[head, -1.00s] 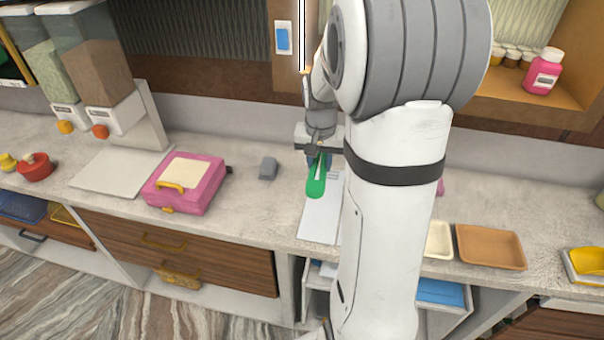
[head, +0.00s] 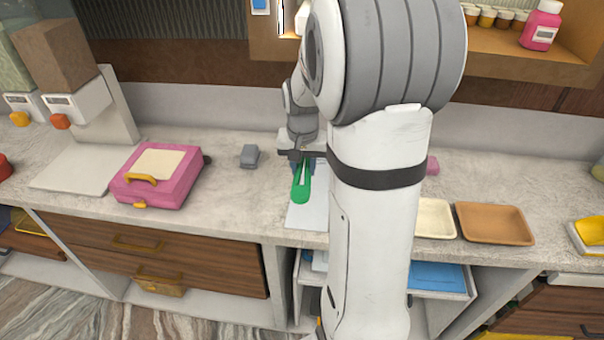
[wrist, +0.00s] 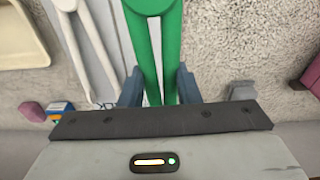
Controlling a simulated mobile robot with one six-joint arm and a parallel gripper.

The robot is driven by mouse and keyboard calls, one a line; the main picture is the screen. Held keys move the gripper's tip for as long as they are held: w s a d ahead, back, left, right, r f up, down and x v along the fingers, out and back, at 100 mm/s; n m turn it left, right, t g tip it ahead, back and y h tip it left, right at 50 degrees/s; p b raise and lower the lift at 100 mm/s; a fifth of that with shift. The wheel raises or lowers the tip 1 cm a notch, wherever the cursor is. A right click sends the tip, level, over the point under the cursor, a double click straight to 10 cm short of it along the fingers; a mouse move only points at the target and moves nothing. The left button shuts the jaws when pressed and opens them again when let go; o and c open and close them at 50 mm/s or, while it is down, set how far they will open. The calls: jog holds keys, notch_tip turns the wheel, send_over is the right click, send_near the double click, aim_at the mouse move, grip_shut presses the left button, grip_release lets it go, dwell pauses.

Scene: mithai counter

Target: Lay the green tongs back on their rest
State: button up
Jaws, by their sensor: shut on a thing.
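My gripper (wrist: 158,88) is shut on the green tongs (wrist: 152,40), its blue-grey fingers on either side of their two arms. In the head view the green tongs (head: 301,187) hang from my gripper (head: 301,162) over a pale board (head: 306,217) on the counter. I cannot tell if they touch it. In the wrist view a pair of white tongs (wrist: 91,45) lies beside the green ones, on the pale board (wrist: 117,48). A small grey block (head: 249,156) stands left of my gripper in the head view; it also shows in the wrist view (wrist: 242,90). I cannot tell which piece is the rest.
A pink case (head: 190,182) stands on the counter to the left. A cream tray (head: 435,219) and a brown tray (head: 495,223) are right of my arm. My arm hides the counter between. Bare counter (head: 235,205) lies between case and board.

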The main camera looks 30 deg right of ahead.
aim_at(303, 206)
jog(key=shift+f+b, duration=4.05)
jog(key=shift+f, duration=1.6)
jog(key=o, duration=1.5)
jog(key=shift+o, duration=0.7)
jog(key=o, duration=0.4)
jog(key=shift+o, duration=0.2)
jog(key=shift+r, duration=0.1)
notch_tip(303, 206, up, 8)
jog(key=shift+s+a+f, duration=0.2)
jog(key=shift+s+a, duration=0.1)
jog(key=shift+s, duration=0.1)
